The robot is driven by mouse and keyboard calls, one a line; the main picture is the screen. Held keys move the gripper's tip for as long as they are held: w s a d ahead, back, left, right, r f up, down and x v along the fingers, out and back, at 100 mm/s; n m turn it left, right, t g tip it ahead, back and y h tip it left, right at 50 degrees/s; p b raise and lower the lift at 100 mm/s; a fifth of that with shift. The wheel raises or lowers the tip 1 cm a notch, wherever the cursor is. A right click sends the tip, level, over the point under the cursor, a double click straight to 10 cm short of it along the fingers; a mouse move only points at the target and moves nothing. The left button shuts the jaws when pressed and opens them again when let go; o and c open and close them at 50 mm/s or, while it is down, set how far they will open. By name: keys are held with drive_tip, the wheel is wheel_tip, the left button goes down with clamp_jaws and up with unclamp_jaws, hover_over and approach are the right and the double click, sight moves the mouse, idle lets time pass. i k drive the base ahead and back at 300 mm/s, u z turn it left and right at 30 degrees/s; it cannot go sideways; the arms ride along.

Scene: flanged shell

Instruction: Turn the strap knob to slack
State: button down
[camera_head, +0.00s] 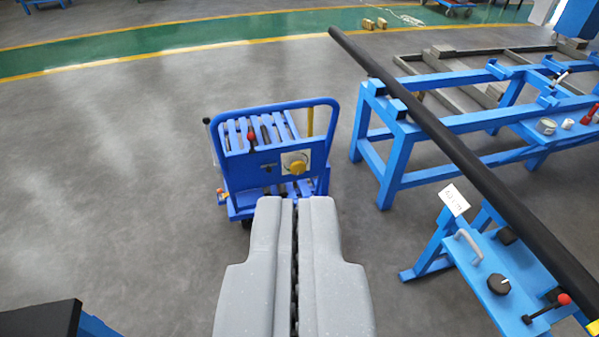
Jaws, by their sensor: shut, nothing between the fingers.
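My gripper (294,204) is shut and empty, pointing away from the camera at the bottom centre. A black knob (498,284) sits on a blue bench top (482,272) at the lower right, to the right of my gripper and apart from it. A yellow round knob (297,167) sits on a pale plate on a blue cart (245,178), just beyond the fingertips in the picture. I cannot tell which of these is the strap knob, and no strap is clearly visible.
A long black bar (450,145) runs diagonally over the blue benches at the right. A grey handle (468,246) and a red-tipped lever (563,300) flank the black knob. A blue frame table (400,150) stands behind. The grey floor at left (110,190) is clear.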

sight(298, 167)
drive_tip(key=u, duration=2.3)
drive_tip(key=k, duration=1.4)
drive_tip(key=z, duration=1.8)
drive_tip(key=i, duration=1.05)
drive_tip(key=z, duration=0.05)
